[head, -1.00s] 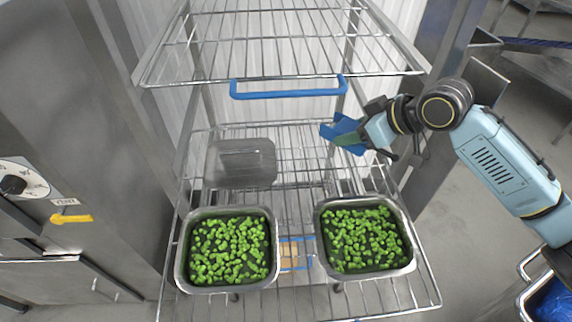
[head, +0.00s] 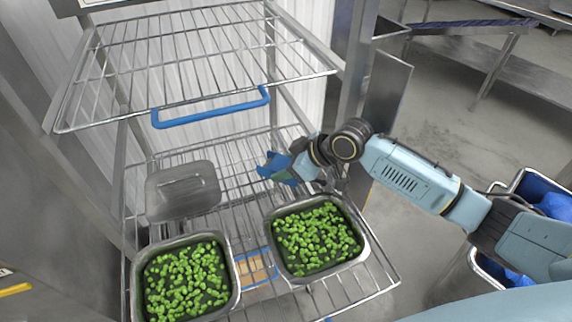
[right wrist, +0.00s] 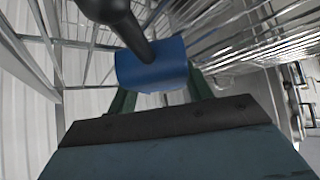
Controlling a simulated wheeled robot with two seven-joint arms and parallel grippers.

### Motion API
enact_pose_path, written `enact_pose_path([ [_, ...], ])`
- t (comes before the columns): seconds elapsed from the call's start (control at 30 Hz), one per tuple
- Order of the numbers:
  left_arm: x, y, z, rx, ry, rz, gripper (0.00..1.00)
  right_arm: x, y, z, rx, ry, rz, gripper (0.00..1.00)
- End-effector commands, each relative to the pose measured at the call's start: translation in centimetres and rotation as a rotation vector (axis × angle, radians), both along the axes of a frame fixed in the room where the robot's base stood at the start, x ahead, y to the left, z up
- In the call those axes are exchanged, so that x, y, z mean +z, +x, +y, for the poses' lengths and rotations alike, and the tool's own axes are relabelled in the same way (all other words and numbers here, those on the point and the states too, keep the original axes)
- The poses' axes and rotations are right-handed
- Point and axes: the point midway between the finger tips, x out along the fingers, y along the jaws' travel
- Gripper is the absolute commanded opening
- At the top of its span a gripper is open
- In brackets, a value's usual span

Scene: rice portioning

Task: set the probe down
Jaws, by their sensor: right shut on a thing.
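My right gripper (head: 284,167) reaches in from the right, at the right side of the wire rack between its upper and lower shelves. In the right wrist view its green fingers (right wrist: 162,98) are shut on the probe (right wrist: 130,35), a dark rod with a rounded, thicker upper part. A blue piece (right wrist: 152,72) lies at the rod's lower end, between the fingertips; it also shows in the head view (head: 274,168). Its exact join to the probe is unclear, and the probe's tip is hidden. My left gripper is out of view.
The lower shelf holds two steel pans of green vegetables, one left (head: 232,296) and one right (head: 358,258). A clear empty container (head: 183,192) sits behind the left pan. The upper shelf (head: 190,62) is empty, with a blue bar (head: 212,112) along its front.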

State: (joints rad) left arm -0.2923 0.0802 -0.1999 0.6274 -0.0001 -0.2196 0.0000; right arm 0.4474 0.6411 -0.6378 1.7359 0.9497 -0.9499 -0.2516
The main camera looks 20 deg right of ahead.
Motion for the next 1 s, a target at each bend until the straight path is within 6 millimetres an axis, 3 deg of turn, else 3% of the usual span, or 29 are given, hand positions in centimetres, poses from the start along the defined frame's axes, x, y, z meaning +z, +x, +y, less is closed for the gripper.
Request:
enact_pose_path([
  [0.17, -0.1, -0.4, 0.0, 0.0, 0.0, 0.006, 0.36, -0.1, 0.0, 0.0, 0.0, 0.001, -0.001, 0.22],
  [0.2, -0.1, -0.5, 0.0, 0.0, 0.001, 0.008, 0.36, -0.2, 0.0, 0.0, 0.0, 0.0, 0.0, 0.53],
  [0.37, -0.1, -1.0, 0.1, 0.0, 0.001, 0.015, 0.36, -0.1, 0.0, 0.0, 0.0, 0.0, 0.0, 0.72],
  [0.73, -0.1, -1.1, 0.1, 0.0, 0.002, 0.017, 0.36, 0.4, -0.2, -0.3, -0.001, 0.0, -0.001, 0.72],
  [1.0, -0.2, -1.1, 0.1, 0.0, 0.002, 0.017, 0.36, 4.0, -2.7, -3.0, 0.001, -0.004, -0.003, 0.72],
])
